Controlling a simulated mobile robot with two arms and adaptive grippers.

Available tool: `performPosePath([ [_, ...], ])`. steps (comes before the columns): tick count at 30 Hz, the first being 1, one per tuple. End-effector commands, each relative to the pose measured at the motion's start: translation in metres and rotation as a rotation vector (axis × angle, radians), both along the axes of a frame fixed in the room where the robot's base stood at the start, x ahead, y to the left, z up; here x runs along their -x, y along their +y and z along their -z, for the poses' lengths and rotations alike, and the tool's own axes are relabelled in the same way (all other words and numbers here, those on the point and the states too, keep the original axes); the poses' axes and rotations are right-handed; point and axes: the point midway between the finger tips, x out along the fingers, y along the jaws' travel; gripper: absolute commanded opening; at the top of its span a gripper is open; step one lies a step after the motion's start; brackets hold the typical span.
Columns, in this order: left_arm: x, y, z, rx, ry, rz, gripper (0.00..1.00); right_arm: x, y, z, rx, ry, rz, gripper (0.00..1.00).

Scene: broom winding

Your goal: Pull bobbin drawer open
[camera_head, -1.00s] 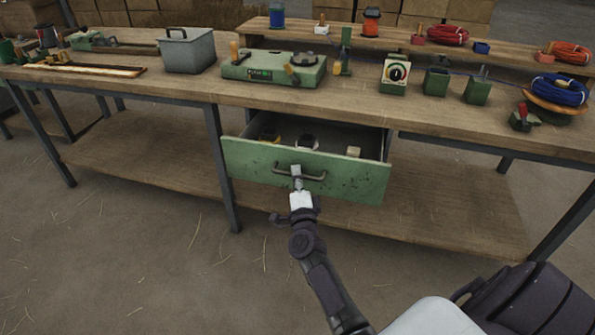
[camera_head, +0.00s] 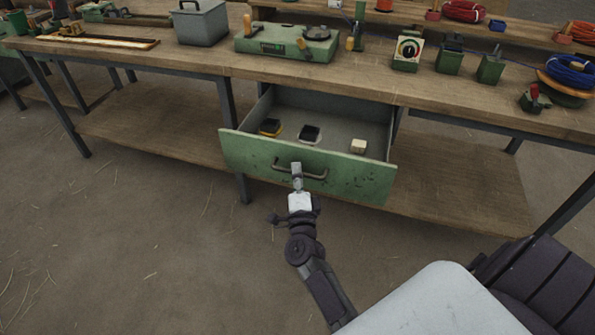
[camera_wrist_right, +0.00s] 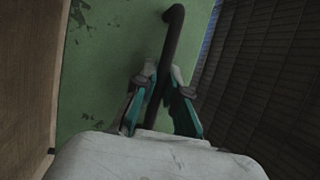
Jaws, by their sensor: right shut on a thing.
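The bobbin drawer (camera_head: 345,176) is a green metal drawer under the wooden workbench, and it stands well out from the bench. Its dark bar handle (camera_head: 318,175) is on the front. In the right wrist view the fingers (camera_wrist_right: 162,105) sit on both sides of the dark handle (camera_wrist_right: 173,40), against the green drawer front (camera_wrist_right: 105,50). Inside the drawer are a black and yellow item (camera_head: 270,127), a black and white item (camera_head: 309,134) and a pale block (camera_head: 358,146). My left gripper is not in view.
The workbench top (camera_head: 215,62) carries a grey bin (camera_head: 200,25), a green winding machine (camera_head: 288,42), a dial box (camera_head: 407,51), green holders and a blue wire coil (camera_head: 571,71). A lower shelf (camera_head: 160,135) runs below. The floor in front (camera_head: 130,240) is clear.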

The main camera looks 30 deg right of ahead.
Motion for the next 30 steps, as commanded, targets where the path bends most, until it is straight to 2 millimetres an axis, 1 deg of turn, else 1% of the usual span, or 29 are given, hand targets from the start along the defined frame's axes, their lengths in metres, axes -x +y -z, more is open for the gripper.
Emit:
performPosePath([
  [1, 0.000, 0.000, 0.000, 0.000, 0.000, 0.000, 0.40, 0.000, 0.000, 0.001, -0.001, 0.002, 0.000, 0.00],
  [2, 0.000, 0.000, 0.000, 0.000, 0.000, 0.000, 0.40, 0.000, 0.000, 0.001, -0.001, 0.002, 0.000, 0.12],
  [3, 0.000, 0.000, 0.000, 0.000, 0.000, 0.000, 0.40, 0.000, 0.000, 0.001, -0.001, 0.002, 0.000, 0.19],
  [5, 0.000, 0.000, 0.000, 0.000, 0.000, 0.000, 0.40, 0.000, 0.000, 0.001, -0.001, 0.002, 0.000, 0.29],
  [6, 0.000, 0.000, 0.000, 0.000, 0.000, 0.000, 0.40, 0.000, 0.000, 0.001, -0.001, 0.002, 0.000, 0.36],
  [7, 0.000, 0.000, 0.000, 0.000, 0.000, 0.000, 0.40, 0.000, 0.000, 0.001, -0.001, 0.002, 0.000, 0.37],
  [15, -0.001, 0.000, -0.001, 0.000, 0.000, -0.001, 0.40, 0.000, 0.000, 0.000, 0.000, 0.001, 0.000, 0.37],
  [19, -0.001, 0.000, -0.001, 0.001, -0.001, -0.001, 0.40, 0.008, 0.004, 0.003, -0.001, 0.003, -0.001, 0.37],
  [23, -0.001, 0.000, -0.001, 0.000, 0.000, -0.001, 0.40, 0.028, 0.014, 0.007, -0.002, 0.004, 0.000, 0.37],
  [30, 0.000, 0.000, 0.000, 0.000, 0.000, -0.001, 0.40, 0.074, 0.037, 0.017, -0.001, 0.005, 0.000, 0.37],
])
